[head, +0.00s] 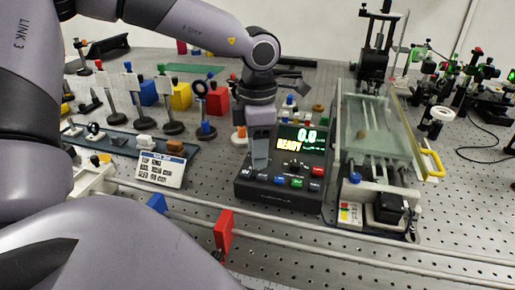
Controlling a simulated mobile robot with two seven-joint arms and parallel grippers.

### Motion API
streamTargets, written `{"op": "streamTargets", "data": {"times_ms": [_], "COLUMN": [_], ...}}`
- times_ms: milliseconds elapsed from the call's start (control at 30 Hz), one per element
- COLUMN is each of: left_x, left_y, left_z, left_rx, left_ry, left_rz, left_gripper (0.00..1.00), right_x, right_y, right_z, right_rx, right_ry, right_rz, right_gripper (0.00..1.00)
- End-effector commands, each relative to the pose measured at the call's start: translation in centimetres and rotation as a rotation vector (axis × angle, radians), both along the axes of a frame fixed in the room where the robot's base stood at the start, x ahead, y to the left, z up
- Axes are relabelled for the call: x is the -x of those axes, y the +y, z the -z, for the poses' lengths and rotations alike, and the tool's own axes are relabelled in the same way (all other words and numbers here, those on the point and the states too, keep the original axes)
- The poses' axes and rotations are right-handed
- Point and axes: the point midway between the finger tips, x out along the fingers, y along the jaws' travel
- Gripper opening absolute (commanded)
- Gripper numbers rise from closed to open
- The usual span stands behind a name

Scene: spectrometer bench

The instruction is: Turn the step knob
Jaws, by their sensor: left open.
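A black control box (278,200) stands on the perforated bench in the middle of the head view. Its screen (302,139) reads 0.0 and READY. A small dark knob (293,164) shows on the panel below the screen; I cannot tell for sure that it is the step knob. A row of coloured buttons (280,182) runs along the front of the panel. My left gripper (260,163) is open and points down over the left part of the box, covering part of the panel and screen edge. It is left of the dark knob and looks apart from it. My right gripper is not in view.
A glass-topped stage assembly (372,128) stands close to the right of the box. Optics posts and coloured blocks (181,96) stand behind and left. A white label card (160,169) is at left. Rails with a red block (223,232) cross the front.

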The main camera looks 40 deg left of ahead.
Motion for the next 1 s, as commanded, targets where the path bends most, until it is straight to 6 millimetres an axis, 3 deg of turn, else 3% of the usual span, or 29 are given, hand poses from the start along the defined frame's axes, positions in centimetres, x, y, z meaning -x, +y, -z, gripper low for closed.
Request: {"op": "streamTargets", "data": {"times_ms": [333,500,1000], "left_x": [0.0,0.0,-0.1], "left_y": [0.0,0.0,0.0], "left_z": [0.7,0.6,0.8], "left_rx": [0.000,0.000,0.000], "left_ry": [-0.001,-0.001,-0.002], "left_rz": [0.001,0.001,0.107], "left_gripper": [0.47,0.00,0.00], "right_x": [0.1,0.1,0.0], "right_y": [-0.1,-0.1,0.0], "right_z": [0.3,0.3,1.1], "right_rx": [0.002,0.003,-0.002], "right_ry": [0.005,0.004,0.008], "right_rz": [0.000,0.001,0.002], "right_gripper": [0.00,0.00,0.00]}}
